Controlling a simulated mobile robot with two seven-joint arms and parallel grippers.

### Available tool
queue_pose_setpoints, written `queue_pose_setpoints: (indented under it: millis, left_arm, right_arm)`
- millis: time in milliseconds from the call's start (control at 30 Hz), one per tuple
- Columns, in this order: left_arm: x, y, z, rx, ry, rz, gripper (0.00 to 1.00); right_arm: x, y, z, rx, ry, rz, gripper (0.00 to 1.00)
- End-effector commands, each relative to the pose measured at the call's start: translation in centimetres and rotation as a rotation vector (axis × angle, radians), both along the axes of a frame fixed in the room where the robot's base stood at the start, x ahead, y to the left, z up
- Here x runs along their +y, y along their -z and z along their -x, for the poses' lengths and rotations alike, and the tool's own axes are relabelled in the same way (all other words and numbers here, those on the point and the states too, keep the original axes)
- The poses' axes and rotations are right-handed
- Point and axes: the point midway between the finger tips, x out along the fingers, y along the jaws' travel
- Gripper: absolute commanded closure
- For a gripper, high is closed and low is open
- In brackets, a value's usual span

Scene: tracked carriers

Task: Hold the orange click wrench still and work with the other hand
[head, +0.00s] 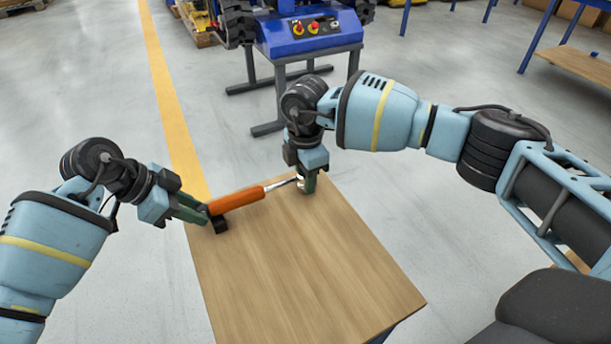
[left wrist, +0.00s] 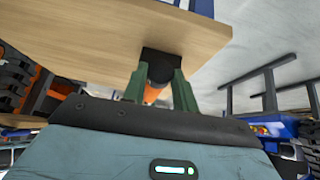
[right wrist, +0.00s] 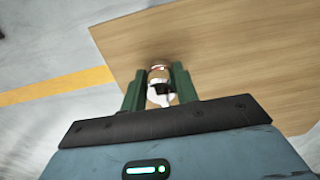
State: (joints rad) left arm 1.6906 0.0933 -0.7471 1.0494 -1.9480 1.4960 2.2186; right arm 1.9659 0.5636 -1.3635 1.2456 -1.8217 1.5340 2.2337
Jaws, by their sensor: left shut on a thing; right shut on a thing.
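The orange click wrench (head: 238,199) lies across the far left part of the wooden table, its thin metal shaft pointing to the right. My left gripper (head: 206,214) is shut at the handle's left end. A black block (head: 220,225) is at that end and shows beyond the fingers in the left wrist view (left wrist: 162,62); a bit of orange shows between them. My right gripper (head: 305,182) points down at the table's far edge, shut on a small pale cylinder with a brownish band (right wrist: 158,75). The shaft's tip reaches this cylinder; I cannot tell whether they are joined.
The wooden table top (head: 310,270) is bare in its middle and near part. A blue machine (head: 310,35) with a red and a yellow knob stands on a grey frame beyond the table. A yellow floor line (head: 165,90) runs at the left. A wooden shelf (head: 580,65) is at the right.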

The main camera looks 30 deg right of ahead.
Motion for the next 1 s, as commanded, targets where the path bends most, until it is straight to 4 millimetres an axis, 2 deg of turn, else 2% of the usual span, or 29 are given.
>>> queue_pose_setpoints:
  millis: [67,100,167,567,1000]
  left_arm:
    - [0.1,0.0,0.2,-0.044,0.001,0.001,0.90]
    - [0.1,0.0,0.1,-0.052,0.000,0.000,0.69]
    - [0.0,0.0,0.1,-0.048,0.000,0.001,0.62]
    - [0.3,-0.4,0.0,-0.047,-0.002,0.001,0.62]
    - [2.3,-3.3,0.0,-0.048,-0.001,-0.001,0.62]
  right_arm:
    - [0.0,0.0,0.0,0.000,-0.002,0.000,1.00]
    - [0.0,0.0,0.0,0.000,-0.002,0.000,1.00]
    - [0.0,0.0,0.0,0.000,-0.002,0.000,1.00]
    - [0.0,0.0,0.0,0.000,-0.001,0.000,1.00]
    - [0.0,0.0,0.0,0.000,-0.001,0.000,1.00]
